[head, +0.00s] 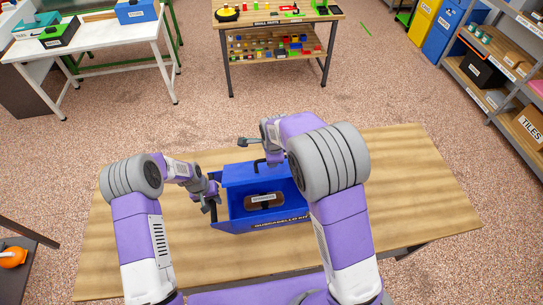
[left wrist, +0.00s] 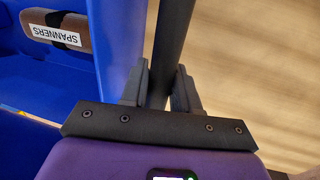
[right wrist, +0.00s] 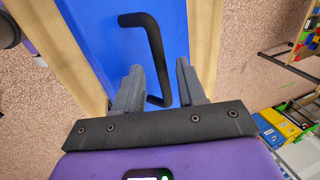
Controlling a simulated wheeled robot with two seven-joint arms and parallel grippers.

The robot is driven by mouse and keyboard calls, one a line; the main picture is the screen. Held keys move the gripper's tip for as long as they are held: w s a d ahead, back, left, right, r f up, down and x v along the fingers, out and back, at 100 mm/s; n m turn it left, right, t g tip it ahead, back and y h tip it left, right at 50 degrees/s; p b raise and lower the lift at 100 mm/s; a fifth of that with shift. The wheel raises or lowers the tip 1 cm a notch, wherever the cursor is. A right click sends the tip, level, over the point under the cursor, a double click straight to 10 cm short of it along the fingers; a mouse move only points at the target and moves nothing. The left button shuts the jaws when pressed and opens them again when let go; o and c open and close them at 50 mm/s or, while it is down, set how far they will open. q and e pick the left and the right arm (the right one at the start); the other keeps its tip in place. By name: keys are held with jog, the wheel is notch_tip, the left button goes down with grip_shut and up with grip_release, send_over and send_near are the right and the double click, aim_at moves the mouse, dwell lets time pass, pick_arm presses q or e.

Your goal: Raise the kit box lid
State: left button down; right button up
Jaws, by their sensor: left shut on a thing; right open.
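The blue kit box (head: 268,222) stands on the wooden table, its front lettering partly hidden by my right arm. Its blue lid (head: 238,175) is raised at the far side, and the inside shows. A brown roll labelled SPANNERS (left wrist: 62,32) lies inside; it also shows in the head view (head: 263,201). My left gripper (left wrist: 163,72) is shut on a dark bar (left wrist: 172,40) beside the box's left wall. My right gripper (right wrist: 158,70) is open at the lid's black handle (right wrist: 150,35); the handle's lower end reaches between the fingers, and I cannot tell whether they touch.
The wooden table (head: 420,190) has free room right of the box. Behind it are a parts bench (head: 278,17), a white table (head: 95,45) with toolboxes, and a shelf rack (head: 500,70) at right. A dark stand with an orange object (head: 12,257) is at left.

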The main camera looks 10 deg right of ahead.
jog(key=shift+f, duration=0.15)
grip_shut()
jog(key=shift+w, duration=0.2)
dwell(0.3)
jog(key=shift+w+d+r+g, duration=0.1)
jog(key=shift+w+r+g, duration=0.1)
jog(key=shift+w+g, duration=0.5)
jog(key=w+r+g, duration=0.1)
jog(key=w+r, duration=0.1)
jog(key=w, duration=0.7)
jog(key=shift+a+r+g, duration=0.15)
jog(key=shift+a+g, duration=0.05)
jog(key=shift+g, duration=0.1)
